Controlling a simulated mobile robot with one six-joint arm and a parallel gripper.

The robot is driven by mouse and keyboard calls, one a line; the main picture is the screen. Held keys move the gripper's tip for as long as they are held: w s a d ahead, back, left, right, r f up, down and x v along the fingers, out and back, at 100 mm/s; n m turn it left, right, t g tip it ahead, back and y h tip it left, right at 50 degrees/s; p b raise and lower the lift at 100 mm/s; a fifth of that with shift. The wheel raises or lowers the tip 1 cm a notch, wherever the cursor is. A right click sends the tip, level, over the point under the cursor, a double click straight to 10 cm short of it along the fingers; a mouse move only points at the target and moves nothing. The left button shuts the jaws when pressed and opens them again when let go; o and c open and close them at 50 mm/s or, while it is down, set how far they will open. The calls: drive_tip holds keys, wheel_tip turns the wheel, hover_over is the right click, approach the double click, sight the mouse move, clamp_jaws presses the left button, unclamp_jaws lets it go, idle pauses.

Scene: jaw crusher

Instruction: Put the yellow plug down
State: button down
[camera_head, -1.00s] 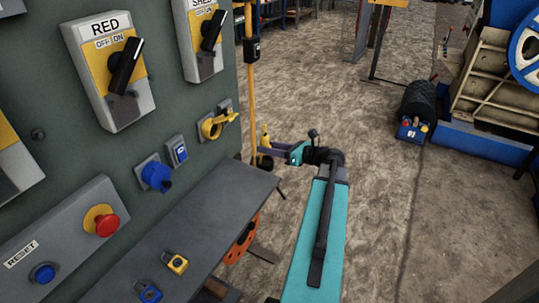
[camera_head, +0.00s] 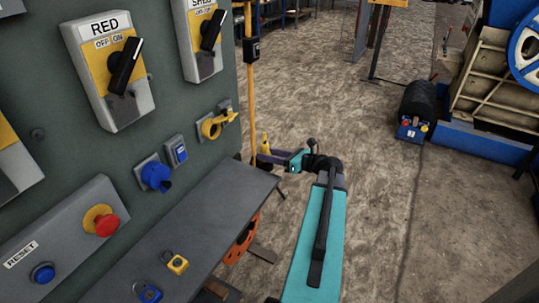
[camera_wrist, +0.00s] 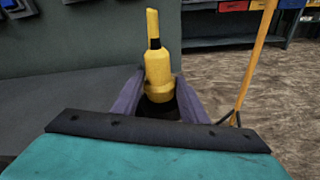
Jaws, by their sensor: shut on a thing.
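The yellow plug (camera_wrist: 158,75) stands upright between the fingers of my gripper (camera_wrist: 158,100) in the wrist view, its narrow end up. Its dark lower part is partly hidden by the fingers. In the head view the plug (camera_head: 265,145) is small, at the far right corner of the grey shelf. My gripper (camera_head: 268,159) is shut on it there, close to the shelf (camera_head: 200,215). I cannot tell whether the plug's base touches the shelf.
The panel above holds a blue socket (camera_head: 155,175) and a yellow one (camera_head: 212,126). A yellow post (camera_head: 250,90) stands behind the gripper. The shelf's middle is clear.

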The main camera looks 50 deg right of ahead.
drive_tip(key=shift+f, duration=0.6)
drive_tip(key=c, duration=1.1)
unclamp_jaws()
drive_tip(key=shift+f, duration=0.1)
drive_tip(key=shift+d+r, duration=0.1)
drive_tip(key=shift+r, duration=0.4)
drive_tip(key=shift+s+d+r, duration=0.1)
drive_tip(key=shift+s, duration=0.25)
drive_tip(key=v, duration=1.1)
drive_tip(key=shift+s+r, duration=0.15)
